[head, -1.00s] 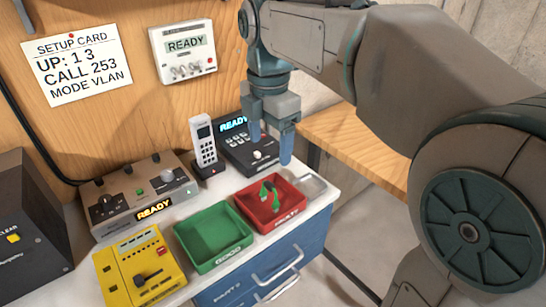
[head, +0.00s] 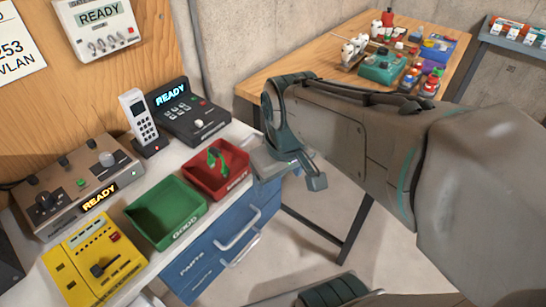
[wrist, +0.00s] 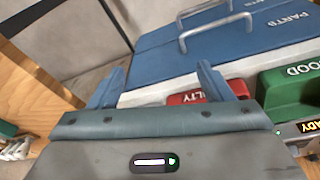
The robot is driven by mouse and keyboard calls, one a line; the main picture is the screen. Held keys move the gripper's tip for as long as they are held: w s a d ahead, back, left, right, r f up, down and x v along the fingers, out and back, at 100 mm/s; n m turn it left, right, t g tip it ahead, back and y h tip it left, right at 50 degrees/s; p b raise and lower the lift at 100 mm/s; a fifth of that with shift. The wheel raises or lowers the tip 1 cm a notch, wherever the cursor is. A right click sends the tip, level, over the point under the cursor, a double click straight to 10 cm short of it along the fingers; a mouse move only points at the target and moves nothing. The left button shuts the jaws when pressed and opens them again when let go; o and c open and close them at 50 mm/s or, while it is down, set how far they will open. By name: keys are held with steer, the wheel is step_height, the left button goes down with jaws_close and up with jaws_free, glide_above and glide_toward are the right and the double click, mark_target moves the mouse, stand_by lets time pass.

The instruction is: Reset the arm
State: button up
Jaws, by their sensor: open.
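My gripper (head: 299,179) is in the middle of the head view, just right of the red bin and beside the white counter's right end. In the wrist view my gripper (wrist: 160,90) shows two blue-grey fingers spread wide apart with nothing between them. It is open and empty. My arm reaches in from the right side of the head view, folded in toward my body. The wrist view looks at the blue drawer cabinet (wrist: 245,45), with the red bin (wrist: 207,95) partly hidden behind the gripper.
The red bin (head: 238,182) holds green pieces. A green bin (head: 165,232), yellow device (head: 72,283), brown console (head: 45,214), handset (head: 134,106) and black phone (head: 208,127) crowd the counter. A wooden table (head: 268,82) with small items stands behind my arm.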

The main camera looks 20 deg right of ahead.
steer(key=s+f+m, duration=0.1)
steer(key=s+d+f+m, duration=0.1)
steer(key=m, duration=0.1)
steer(key=shift+f, duration=0.1)
step_height(320, 180, up, 3)
steer(key=p, duration=0.2)
steer(key=shift+t+p, duration=0.3)
steer(key=shift+p, duration=0.05)
stand_by(0.5)
